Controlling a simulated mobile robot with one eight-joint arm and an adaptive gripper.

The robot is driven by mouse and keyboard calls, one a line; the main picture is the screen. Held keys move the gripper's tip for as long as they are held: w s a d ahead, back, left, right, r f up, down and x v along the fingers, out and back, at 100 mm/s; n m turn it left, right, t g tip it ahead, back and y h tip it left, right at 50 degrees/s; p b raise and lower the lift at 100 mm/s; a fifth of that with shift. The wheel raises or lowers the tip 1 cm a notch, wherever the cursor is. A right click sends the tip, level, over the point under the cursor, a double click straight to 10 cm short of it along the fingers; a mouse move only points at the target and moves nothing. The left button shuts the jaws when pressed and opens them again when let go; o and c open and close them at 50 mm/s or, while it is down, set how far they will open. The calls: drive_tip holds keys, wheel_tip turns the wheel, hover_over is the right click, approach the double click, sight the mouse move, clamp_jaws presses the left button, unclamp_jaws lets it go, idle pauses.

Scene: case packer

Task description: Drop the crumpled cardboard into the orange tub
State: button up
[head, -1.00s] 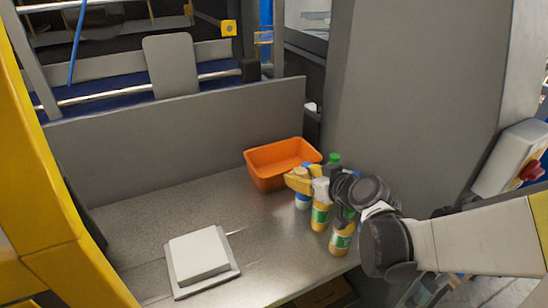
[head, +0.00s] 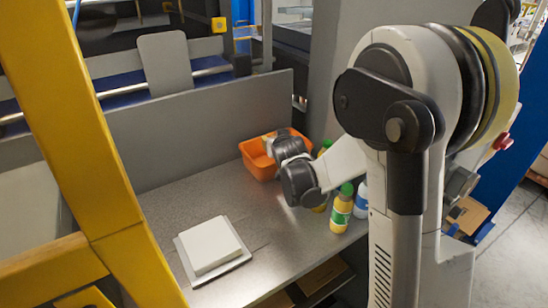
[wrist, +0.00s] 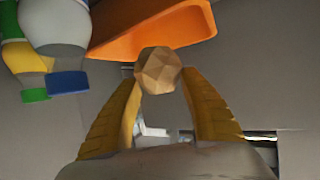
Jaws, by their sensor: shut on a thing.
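The crumpled cardboard (wrist: 158,70) is a small tan faceted lump between the tips of my gripper's yellow fingers in the wrist view. My gripper (head: 270,142) is shut on it. In the head view my gripper is at the orange tub (head: 258,167), over its opening or just by its rim; I cannot tell which. The cardboard cannot be made out there. The tub also shows in the wrist view (wrist: 120,38), close behind the cardboard, and that picture looks upside down. The tub's inside is mostly hidden.
Several bottles stand right of the tub, among them a yellow one with a green cap (head: 341,210) and a white and blue one (head: 361,201). A white square pad (head: 210,246) lies on the metal table (head: 165,207). A grey panel (head: 200,130) rises behind.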

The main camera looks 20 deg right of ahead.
drive_tip(key=w+d+r+m+h, duration=0.1)
drive_tip(key=w, duration=0.1)
drive_tip(key=w+d+r+m+g+h, duration=0.1)
drive_tip(key=w+d+r, duration=0.1)
drive_tip(key=w, duration=0.1)
drive_tip(key=w+d+r+m+h, duration=0.1)
drive_tip(key=w+r, duration=0.1)
drive_tip(key=w, duration=0.1)
drive_tip(key=shift+w+d+h+p, duration=0.1)
drive_tip(key=shift+d+h+p, duration=0.2)
drive_tip(key=shift+d, duration=0.1)
drive_tip(key=shift+m+g, duration=0.3)
drive_tip(key=shift+f+b, duration=2)
drive_tip(key=shift+f, duration=0.85)
drive_tip(key=o, duration=1)
drive_tip(key=shift+c, duration=0.2)
drive_tip(key=shift+r, duration=0.1)
drive_tip(key=v, duration=1.2)
